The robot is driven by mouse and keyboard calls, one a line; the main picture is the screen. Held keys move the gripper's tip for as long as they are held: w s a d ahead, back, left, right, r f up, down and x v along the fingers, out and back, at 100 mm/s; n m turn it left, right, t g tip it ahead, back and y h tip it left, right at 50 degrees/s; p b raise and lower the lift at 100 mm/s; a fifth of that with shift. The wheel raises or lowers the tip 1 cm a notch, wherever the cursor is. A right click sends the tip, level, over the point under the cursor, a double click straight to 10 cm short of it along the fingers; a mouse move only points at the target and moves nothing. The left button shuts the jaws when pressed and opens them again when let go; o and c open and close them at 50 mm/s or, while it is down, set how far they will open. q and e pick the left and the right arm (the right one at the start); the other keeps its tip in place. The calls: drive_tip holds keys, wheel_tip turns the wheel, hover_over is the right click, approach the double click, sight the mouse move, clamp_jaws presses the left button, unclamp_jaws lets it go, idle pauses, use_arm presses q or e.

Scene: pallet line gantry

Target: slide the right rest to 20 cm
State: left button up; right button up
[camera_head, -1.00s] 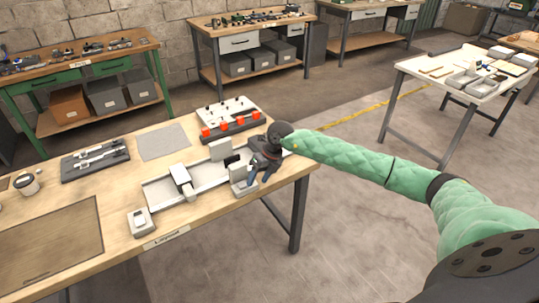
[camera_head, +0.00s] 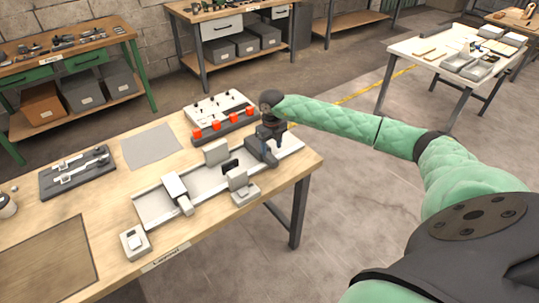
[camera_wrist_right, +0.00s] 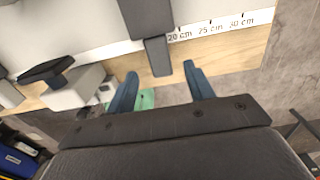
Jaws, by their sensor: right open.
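The right rest (camera_wrist_right: 150,25) is a dark grey block with a narrow tab in the right wrist view. Its tab hangs over the scale edge, just left of the 20 cm mark. My right gripper (camera_wrist_right: 161,70) is open; its blue fingers stand on either side of the tab's end, with gaps visible. In the head view my right gripper (camera_head: 266,150) is over the right part of the pale rail (camera_head: 213,183), and it hides much of the rest. The scale (camera_wrist_right: 205,32) reads 20, 25 and 30 cm. My left gripper is out of view.
A pale block on a base (camera_head: 243,192) stands at the rail's front, left of my gripper. A light block (camera_head: 176,186) sits farther left on the rail. A rack with red pieces (camera_head: 225,128) is behind. A grey mat (camera_head: 150,146) lies clear.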

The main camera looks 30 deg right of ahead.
sight(271, 157)
wheel_tip(271, 157, down, 5)
drive_tip(key=shift+w+a+p, duration=0.1)
drive_tip(key=shift+p, duration=1)
drive_tip(key=shift+f, duration=0.45)
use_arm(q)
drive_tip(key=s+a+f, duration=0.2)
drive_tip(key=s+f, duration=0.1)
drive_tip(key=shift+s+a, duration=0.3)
use_arm(e)
drive_tip(key=shift+f, duration=0.2)
drive_tip(key=shift+c, duration=0.2)
drive_tip(key=c, duration=1.1)
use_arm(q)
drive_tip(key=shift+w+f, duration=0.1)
use_arm(e)
clamp_jaws()
